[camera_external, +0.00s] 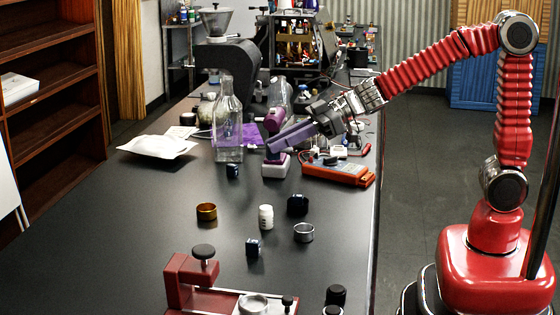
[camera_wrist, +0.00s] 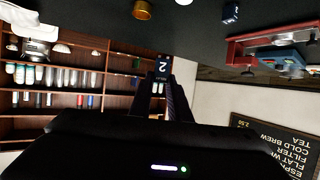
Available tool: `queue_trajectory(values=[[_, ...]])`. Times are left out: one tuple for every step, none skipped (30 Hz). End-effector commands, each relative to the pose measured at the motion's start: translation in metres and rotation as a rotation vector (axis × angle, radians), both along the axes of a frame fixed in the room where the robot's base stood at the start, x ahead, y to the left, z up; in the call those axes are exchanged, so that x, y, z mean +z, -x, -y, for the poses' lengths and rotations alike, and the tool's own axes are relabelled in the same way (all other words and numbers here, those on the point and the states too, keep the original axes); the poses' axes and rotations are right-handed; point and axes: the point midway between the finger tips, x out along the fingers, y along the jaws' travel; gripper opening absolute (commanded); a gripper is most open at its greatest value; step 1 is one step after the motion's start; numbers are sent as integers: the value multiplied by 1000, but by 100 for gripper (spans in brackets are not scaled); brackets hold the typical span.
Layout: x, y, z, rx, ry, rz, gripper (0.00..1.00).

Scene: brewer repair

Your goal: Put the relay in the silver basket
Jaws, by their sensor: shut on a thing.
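My gripper (camera_external: 272,148), with purple fingers, reaches left over the table and tilts down. It is shut on a small dark block with a white "2" on it, the relay (camera_wrist: 163,67), seen at the fingertips in the wrist view. The block is hard to make out at the fingertips in the external view. An open silver ring-shaped basket (camera_external: 303,233) sits on the table at front right, well away from the gripper and nearer the camera.
A gold basket (camera_external: 206,212), a white bottle (camera_external: 266,217) and dark blocks (camera_external: 253,246) (camera_external: 298,205) stand near the silver basket. A red stand (camera_external: 190,282) is at the front. A glass bottle (camera_external: 228,130) and an orange meter (camera_external: 338,174) are near the gripper.

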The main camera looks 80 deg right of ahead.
Motion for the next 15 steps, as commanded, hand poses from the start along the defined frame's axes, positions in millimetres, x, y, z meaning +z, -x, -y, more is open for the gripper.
queue_trajectory(values=[[-5, 11, -10, 53, 1, -2, 0], [-8, 18, -16, 87, 1, -3, 0], [-13, 28, -25, 133, 0, -4, 0], [-17, 36, -31, 167, -2, -4, 0], [-22, 43, -37, 197, -2, -5, 0], [-28, 52, -44, 235, -1, -5, 0], [-32, 58, -49, 258, -1, -5, 0], [-36, 64, -53, 280, -2, -5, 0], [-42, 71, -58, 303, -1, -5, 0], [-45, 75, -61, 318, -2, -4, 0], [-47, 79, -64, 329, -1, -3, 0], [-49, 84, -67, 340, 0, -2, 0], [-49, 86, -70, 340, 0, -1, 0], [-48, 86, -70, 331, -1, 1, 0], [-47, 85, -70, 324, 0, 2, 0]])
